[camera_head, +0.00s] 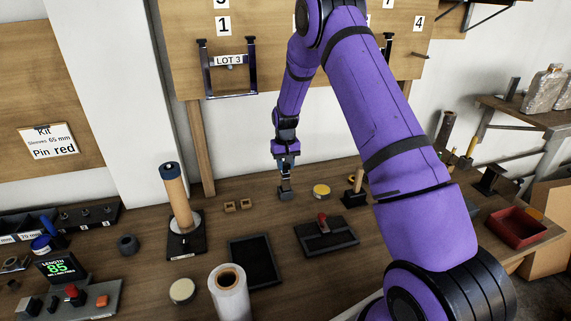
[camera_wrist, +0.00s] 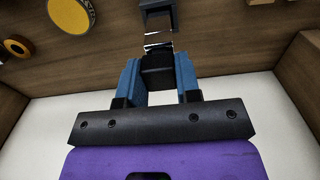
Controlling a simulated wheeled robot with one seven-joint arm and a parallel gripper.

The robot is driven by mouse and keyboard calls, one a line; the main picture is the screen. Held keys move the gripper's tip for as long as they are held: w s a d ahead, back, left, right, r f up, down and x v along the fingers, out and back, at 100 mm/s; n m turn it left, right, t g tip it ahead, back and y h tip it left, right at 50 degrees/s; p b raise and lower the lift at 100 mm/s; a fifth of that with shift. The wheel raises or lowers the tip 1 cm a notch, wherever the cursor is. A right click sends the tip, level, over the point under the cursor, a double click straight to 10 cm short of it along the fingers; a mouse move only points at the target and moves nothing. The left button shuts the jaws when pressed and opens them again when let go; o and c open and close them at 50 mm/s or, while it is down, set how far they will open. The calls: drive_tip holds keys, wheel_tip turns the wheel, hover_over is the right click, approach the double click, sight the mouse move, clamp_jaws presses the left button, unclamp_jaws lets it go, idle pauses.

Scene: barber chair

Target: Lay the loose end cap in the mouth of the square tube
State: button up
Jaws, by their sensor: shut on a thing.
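My gripper (camera_head: 285,178) points down over the back of the bench. In the wrist view, its blue fingers (camera_wrist: 158,72) are shut on a small black block, which looks like the end cap (camera_wrist: 157,73). Just past the cap is a dark grey, square-edged piece (camera_wrist: 158,20) with a shiny face, which looks like the square tube. In the head view, a dark grey block (camera_head: 286,194) shows right under the fingertips and is probably the same piece. I cannot tell whether cap and tube touch.
A yellow disc (camera_head: 321,190) lies right of my gripper, also in the wrist view (camera_wrist: 72,12). Two small brown blocks (camera_head: 238,206) lie to the left. A black tray (camera_head: 254,262) and a dark fixture with a red handle (camera_head: 326,236) are in front. The wall stands close behind.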

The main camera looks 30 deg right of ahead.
drive_tip(key=o, duration=1)
wheel_tip(320, 180, up, 11)
drive_tip(key=shift+f, duration=0.1)
drive_tip(key=shift+a, duration=0.15)
idle(0.6)
